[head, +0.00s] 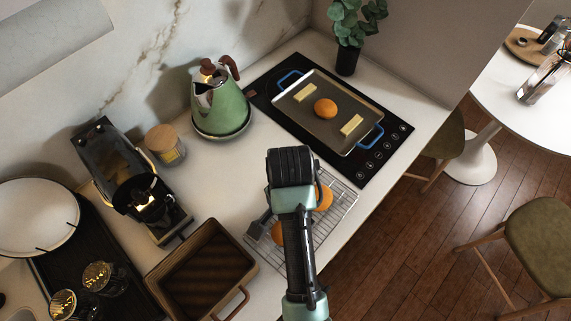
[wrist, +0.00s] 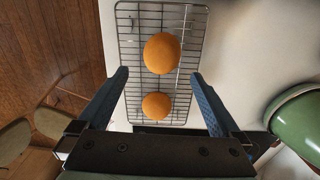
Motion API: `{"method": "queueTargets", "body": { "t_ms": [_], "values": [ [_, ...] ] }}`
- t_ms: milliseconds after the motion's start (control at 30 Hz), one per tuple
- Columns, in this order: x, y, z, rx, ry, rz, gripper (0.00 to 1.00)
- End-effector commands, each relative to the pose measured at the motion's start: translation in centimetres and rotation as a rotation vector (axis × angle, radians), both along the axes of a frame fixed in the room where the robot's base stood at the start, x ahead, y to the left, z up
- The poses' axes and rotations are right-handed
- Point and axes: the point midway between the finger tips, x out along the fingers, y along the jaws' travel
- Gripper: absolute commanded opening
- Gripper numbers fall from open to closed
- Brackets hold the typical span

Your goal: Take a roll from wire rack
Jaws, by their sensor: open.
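The wire rack (head: 343,201) lies on the counter below my arm in the head view. It also shows in the wrist view (wrist: 128,37). Two round orange-brown rolls rest on it, one (wrist: 161,53) farther up and one (wrist: 156,106) lower in the wrist view. In the head view, one roll (head: 324,198) shows right of my arm and the other (head: 278,232) left of it, both partly hidden. My gripper (wrist: 161,76) is open and empty, its fingers spread either side of the rolls, apparently above the rack. The fingers are hidden in the head view.
A tray with blue handles (head: 305,126) stands on the black cooktop (head: 376,168), holding another roll (head: 325,108) and two yellow pieces. A green kettle (head: 221,108), coffee machine (head: 126,177) and brown baking dish (head: 158,271) stand nearby.

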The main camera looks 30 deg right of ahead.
Motion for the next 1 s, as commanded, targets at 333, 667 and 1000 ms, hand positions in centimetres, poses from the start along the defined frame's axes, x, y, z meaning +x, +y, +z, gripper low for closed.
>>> {"method": "queueTargets", "body": {
  "t_ms": [333, 667, 1000],
  "values": [
    [0.0, 0.1, -3.3, 0.0, -0.001, 0.001, 1.0],
    [-0.2, 0.4, -7.4, 0.0, -0.001, 0.001, 1.0],
    [-0.1, 0.4, -8.3, -0.001, -0.004, 0.001, 1.0]
  ]
}}
